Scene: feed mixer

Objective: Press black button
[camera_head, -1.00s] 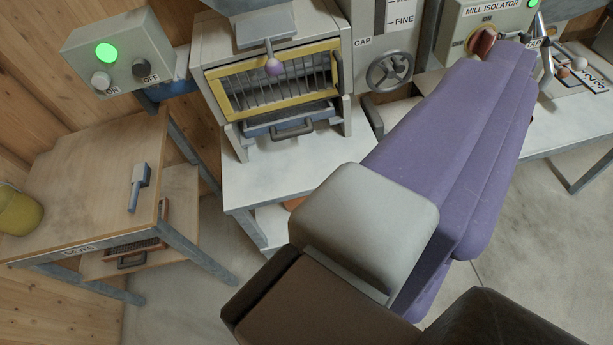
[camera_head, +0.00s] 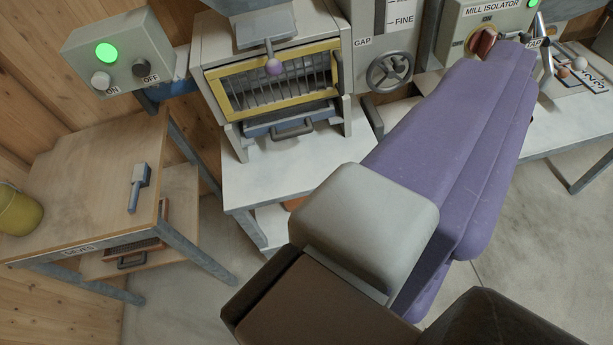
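The black button (camera_head: 139,68) is a dark round knob marked OFF on a grey-green control box (camera_head: 122,50) at the upper left. A white button (camera_head: 101,80) marked ON sits to its left on the same face. A green lamp (camera_head: 106,52) glows above them. My own purple, grey and brown parts fill the lower right and reach up to the upper right, well apart from the box. I cannot make out the fingertips of my gripper or whether they are open. Nothing covers the black button.
A wooden table (camera_head: 70,215) with a grey lever tool (camera_head: 138,187) stands below the box. A yellow bucket (camera_head: 18,212) is at the left edge. A yellow-framed machine (camera_head: 222,98) and a handwheel (camera_head: 390,71) stand right of the box. A red knob (camera_head: 484,43) is at the upper right.

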